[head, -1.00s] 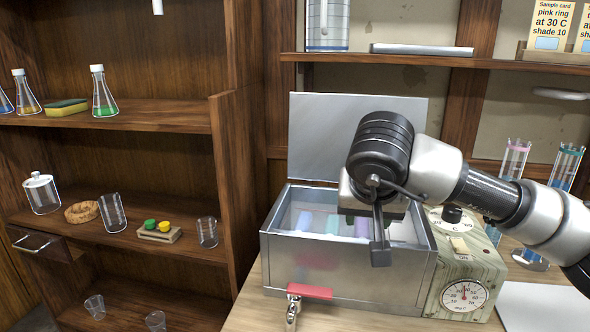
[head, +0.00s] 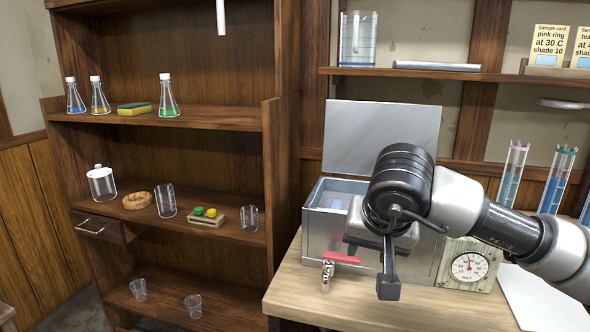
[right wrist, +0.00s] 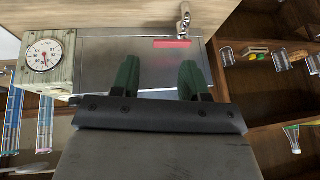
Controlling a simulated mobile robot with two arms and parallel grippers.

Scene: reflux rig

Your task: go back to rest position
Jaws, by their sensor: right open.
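My right gripper (head: 388,285) hangs in front of the metal water bath (head: 325,225) in the head view, its arm coming in from the right. In the right wrist view its two green fingers (right wrist: 158,82) are apart with nothing between them. The bath's lid (head: 380,138) stands open. My arm and gripper hide much of the bath and its contents. My left gripper is in neither view.
A dial box (head: 470,267) stands right of the bath on the wooden bench (head: 300,290). Glass cylinders (head: 512,172) stand behind at the right. A shelf unit (head: 215,118) with flasks and beakers is on the left. The bench's front left corner is clear.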

